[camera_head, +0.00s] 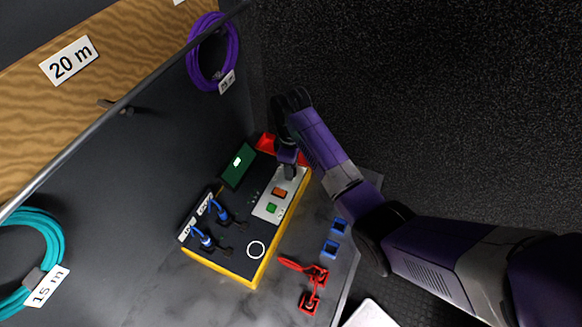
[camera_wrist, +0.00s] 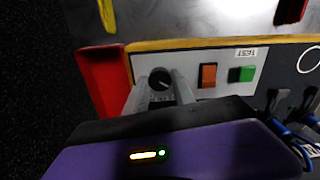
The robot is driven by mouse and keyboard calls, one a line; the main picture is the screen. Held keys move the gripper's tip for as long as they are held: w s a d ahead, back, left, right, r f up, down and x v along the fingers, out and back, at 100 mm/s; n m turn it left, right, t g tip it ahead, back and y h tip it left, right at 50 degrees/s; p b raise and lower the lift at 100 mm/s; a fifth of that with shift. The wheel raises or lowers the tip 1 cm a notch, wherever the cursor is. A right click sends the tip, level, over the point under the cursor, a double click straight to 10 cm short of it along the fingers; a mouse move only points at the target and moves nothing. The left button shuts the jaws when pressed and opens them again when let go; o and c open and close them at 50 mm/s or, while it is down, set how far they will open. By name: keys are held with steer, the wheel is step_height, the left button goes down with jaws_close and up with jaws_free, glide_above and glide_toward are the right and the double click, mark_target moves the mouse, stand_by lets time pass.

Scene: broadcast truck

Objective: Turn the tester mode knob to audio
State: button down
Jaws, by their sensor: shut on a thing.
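The tester (camera_head: 227,256) is a dark box with a yellow edge on the grey bench, with a light panel near its far end. In the wrist view its mode knob (camera_wrist: 160,79) is round and black with a white mark, on the light panel (camera_wrist: 206,60). My gripper (camera_wrist: 163,90) has its two grey fingers on either side of the knob, shut on it. The lettering around the knob is too small to read. In the head view my gripper (camera_head: 288,170) covers the knob.
An orange button (camera_wrist: 207,76) and a green button (camera_wrist: 243,74) sit right of the knob. Blue cables (camera_head: 222,212) plug into the tester. A red block (camera_head: 266,143) stands at its far end. Red clips (camera_head: 312,276) and blue parts (camera_head: 331,248) lie on the bench.

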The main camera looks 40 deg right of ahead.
steer(key=shift+n, duration=0.3)
stand_by(0.4)
steer(key=c, duration=1.1)
jaws_free()
steer(key=shift+o, duration=0.2)
steer(key=shift+r+b, duration=0.3)
steer(key=shift+r, duration=3.65)
